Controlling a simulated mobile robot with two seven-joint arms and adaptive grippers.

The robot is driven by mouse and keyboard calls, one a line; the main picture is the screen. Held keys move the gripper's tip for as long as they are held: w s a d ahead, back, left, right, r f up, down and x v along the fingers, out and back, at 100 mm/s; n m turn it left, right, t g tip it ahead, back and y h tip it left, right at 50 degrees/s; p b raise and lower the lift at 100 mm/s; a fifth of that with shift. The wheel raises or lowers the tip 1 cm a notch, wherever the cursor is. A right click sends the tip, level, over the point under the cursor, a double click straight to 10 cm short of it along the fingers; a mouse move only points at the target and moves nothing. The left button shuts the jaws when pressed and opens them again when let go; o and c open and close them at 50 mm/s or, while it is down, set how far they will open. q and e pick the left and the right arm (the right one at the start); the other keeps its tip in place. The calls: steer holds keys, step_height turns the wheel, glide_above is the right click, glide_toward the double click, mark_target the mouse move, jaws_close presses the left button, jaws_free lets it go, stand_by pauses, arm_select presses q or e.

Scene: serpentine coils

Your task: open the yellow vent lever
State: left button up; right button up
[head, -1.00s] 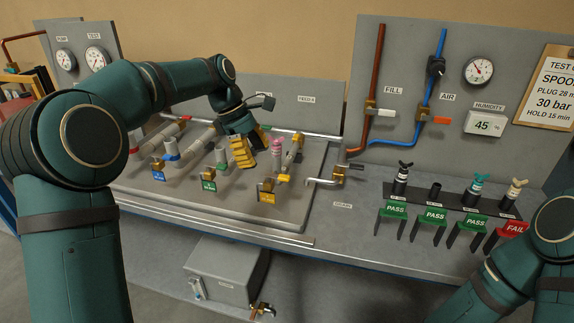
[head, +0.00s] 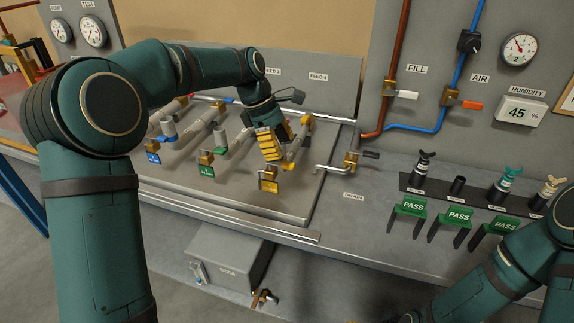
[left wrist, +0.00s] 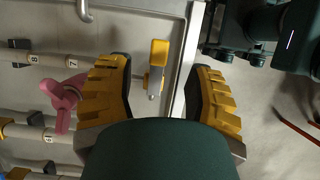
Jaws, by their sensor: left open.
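The yellow vent lever (left wrist: 160,52) shows in the left wrist view as a flat yellow handle on a small fitting, between my spread fingers in the picture and apart from them. In the head view a yellow part (head: 306,120), probably this lever, shows just right of my left gripper (head: 270,145). The gripper hangs over the pipe panel and hides part of it. In the left wrist view my left gripper (left wrist: 160,100) is open and empty, with ribbed yellow pads. My right arm (head: 505,270) shows at lower right; I cannot make out its gripper.
A pink handle (left wrist: 65,100) sits on a pipe left of my fingers. Tagged pipe valves stand left of the gripper in the head view. A drain valve (head: 350,162) stands to the right. Fill and air lines run up the back panel (head: 440,55).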

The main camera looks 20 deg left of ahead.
mark_target(288, 164)
arm_select(q)
steer(key=shift+b+x, duration=0.45)
steer(key=shift+x, duration=1.75)
jaws_close()
